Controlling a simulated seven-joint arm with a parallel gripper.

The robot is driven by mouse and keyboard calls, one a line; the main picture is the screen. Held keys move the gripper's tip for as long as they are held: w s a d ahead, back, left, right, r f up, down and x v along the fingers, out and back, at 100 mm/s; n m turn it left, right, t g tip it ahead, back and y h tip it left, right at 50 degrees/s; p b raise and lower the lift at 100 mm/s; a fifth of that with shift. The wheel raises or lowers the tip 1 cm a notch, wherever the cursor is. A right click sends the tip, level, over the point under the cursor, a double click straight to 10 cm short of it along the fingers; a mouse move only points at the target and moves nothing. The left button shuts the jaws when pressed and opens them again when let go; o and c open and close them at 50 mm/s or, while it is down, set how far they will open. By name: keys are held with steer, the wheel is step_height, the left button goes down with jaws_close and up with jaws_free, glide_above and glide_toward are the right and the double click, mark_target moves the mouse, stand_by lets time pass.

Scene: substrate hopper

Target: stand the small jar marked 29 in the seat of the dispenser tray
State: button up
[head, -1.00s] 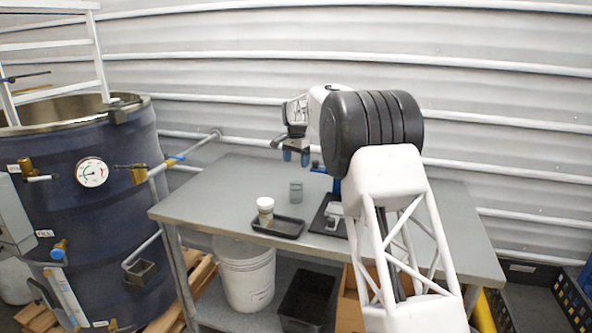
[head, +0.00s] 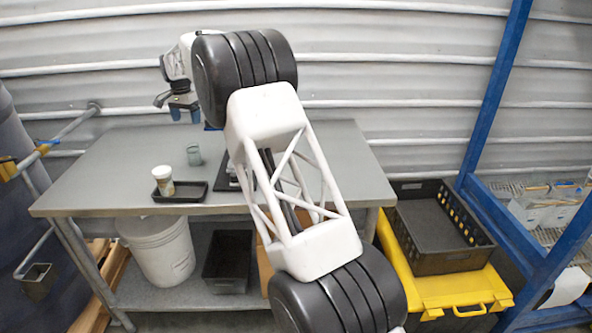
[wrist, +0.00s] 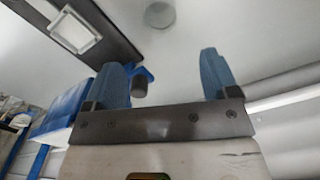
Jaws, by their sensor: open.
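A small grey-green jar (head: 194,155) stands upright on the table; a similar round jar shows at the top of the wrist view (wrist: 160,14). A white-lidded jar (head: 163,178) with a label stands in a shallow black tray (head: 196,198). No number is readable on either jar. The dispenser's dark base (head: 233,182) is mostly hidden behind my arm. In the wrist view, a pale square piece (wrist: 75,33) lies on that base, near a blue part (wrist: 68,108). My gripper (head: 185,113) is open and empty above the table, its blue fingers (wrist: 165,78) apart.
The grey table (head: 110,165) is clear to the left and at the back right. Below stand a white bucket (head: 160,250) and a black bin (head: 228,262). To the right are a black crate (head: 435,235) on a yellow-lidded box (head: 450,295) and a blue rack (head: 492,100).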

steer(key=s+d+r+n, duration=0.1)
steer(key=s+d+r, duration=0.5)
steer(key=s+d, duration=0.4)
steer(key=s+d+r+t, duration=0.1)
steer(key=s+d+r, duration=0.4)
steer(key=s+d, duration=0.6)
steer(key=s+d+r+n, duration=0.1)
steer(key=s+d+r, duration=0.55)
steer(key=d, duration=0.65)
steer(key=s+d+f, duration=0.1)
steer(key=s+d, duration=0.3)
steer(key=s, duration=0.3)
steer(key=s+d+f+n+t, duration=0.1)
steer(key=s+d, duration=0.3)
steer(key=s, duration=0.3)
steer(key=s+d+f, duration=0.1)
steer(key=s+d, duration=0.3)
steer(key=s, duration=0.4)
steer(key=s+d+f, duration=0.1)
steer(key=s+f, duration=0.2)
steer(key=s, duration=0.3)
steer(key=s+d+f+n, duration=0.1)
steer(key=s+d+f, duration=0.1)
steer(key=s+f, duration=0.2)
steer(key=s+d+f, duration=0.2)
steer(key=s+f, duration=0.1)
steer(key=s, duration=0.7)
steer(key=shift+d+f+t, duration=0.2)
steer(key=shift+f+t, duration=0.1)
steer(key=shift+o, duration=0.4)
